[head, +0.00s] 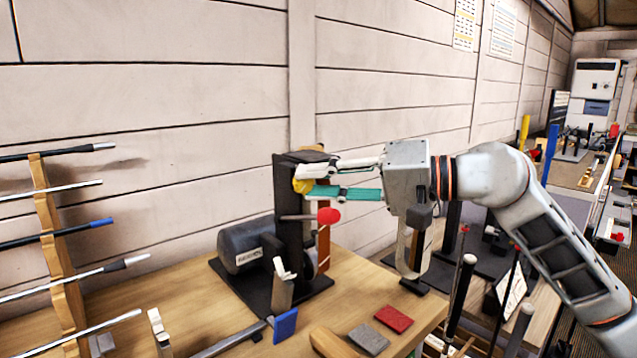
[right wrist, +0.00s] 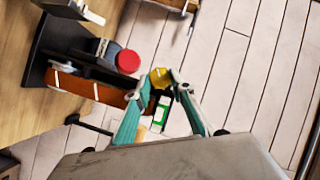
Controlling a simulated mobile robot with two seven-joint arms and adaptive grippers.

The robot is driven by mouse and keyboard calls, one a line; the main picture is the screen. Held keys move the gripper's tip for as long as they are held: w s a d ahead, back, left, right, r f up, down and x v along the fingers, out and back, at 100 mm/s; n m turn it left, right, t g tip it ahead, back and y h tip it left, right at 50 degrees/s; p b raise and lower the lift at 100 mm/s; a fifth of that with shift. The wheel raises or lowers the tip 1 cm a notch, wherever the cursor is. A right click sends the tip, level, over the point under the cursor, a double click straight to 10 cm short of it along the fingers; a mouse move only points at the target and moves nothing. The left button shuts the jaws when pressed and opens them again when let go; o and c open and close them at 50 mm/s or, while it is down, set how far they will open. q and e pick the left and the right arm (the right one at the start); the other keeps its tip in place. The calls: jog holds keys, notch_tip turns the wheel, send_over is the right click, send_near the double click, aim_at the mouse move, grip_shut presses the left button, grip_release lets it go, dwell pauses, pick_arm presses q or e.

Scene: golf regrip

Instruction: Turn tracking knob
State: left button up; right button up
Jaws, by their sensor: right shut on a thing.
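The belt sander (head: 290,215) stands on the wooden bench against the wall, with a dark upright, a motor and an orange-brown belt. The yellow tracking knob (head: 301,186) is near the top of the upright, partly hidden by my fingers. My right gripper (head: 312,180) reaches it from the right and is shut on it. In the right wrist view the yellow knob (right wrist: 160,77) sits between the fingertips of my right gripper (right wrist: 161,90). A red round knob (head: 328,216) on a lever is just below my fingers. My left gripper is not in view.
A wooden rack (head: 58,255) with several club shafts stands at the left. A shaft with a blue end piece (head: 286,325) lies at the front. A red block (head: 393,319) and a grey block (head: 368,339) lie on the bench (head: 350,290). Upright clubs stand at the right.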

jog(key=o, duration=0.8)
jog(key=shift+d, duration=0.1)
jog(key=v, duration=1.1)
jog(key=shift+s+d, duration=0.2)
jog(key=shift+d, duration=0.15)
jog(key=shift+r, duration=0.1)
